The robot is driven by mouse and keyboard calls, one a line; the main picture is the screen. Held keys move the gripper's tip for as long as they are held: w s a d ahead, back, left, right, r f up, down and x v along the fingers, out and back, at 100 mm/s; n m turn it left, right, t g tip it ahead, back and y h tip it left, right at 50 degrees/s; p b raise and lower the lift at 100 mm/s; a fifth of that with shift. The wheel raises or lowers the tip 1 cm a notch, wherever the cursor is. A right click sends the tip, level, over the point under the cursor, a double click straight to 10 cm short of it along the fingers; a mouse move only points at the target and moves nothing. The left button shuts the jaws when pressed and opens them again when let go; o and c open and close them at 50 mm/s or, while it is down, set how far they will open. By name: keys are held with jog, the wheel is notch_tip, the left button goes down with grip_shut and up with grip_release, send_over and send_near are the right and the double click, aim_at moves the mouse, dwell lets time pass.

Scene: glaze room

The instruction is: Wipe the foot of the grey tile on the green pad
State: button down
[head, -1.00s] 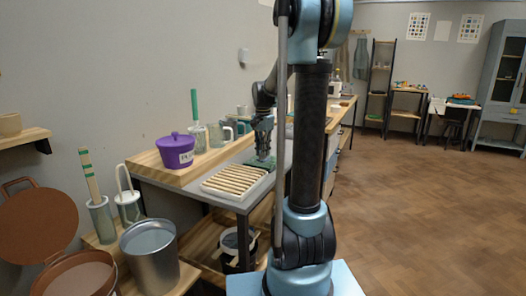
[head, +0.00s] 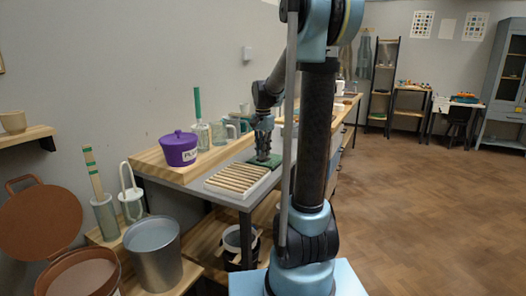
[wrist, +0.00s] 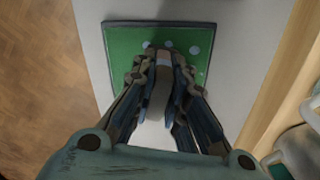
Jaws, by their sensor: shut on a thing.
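My gripper (wrist: 165,68) is shut on the grey tile (wrist: 160,98), a thin grey piece held on edge between the fingers. The green pad (wrist: 125,52) lies under and beyond the fingertips in the wrist view. It is a green square with a dark border and several pale spots showing near the fingers. In the head view my gripper (head: 263,145) points down right over the green pad (head: 272,160) on the bench. The fingers hide much of the tile. I cannot tell whether its foot touches the pad.
A slatted wooden rack (head: 237,180) stands on the bench just in front of the pad. A purple lidded pot (head: 180,150) and glass jars (head: 218,133) stand on the wooden ledge along the wall. A metal bucket (head: 153,252) stands lower at the left.

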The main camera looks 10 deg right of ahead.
jog(key=shift+d, duration=0.1)
jog(key=shift+w+d, duration=0.65)
jog(key=shift+w, duration=0.35)
jog(key=shift+w, duration=0.1)
jog(key=shift+w+d, duration=0.75)
jog(key=shift+w, duration=0.1)
jog(key=shift+s+a, duration=0.75)
jog(key=shift+s, duration=0.25)
jog(key=shift+s+a+f, duration=0.1)
jog(key=shift+s+a, duration=0.65)
jog(key=shift+s, duration=0.3)
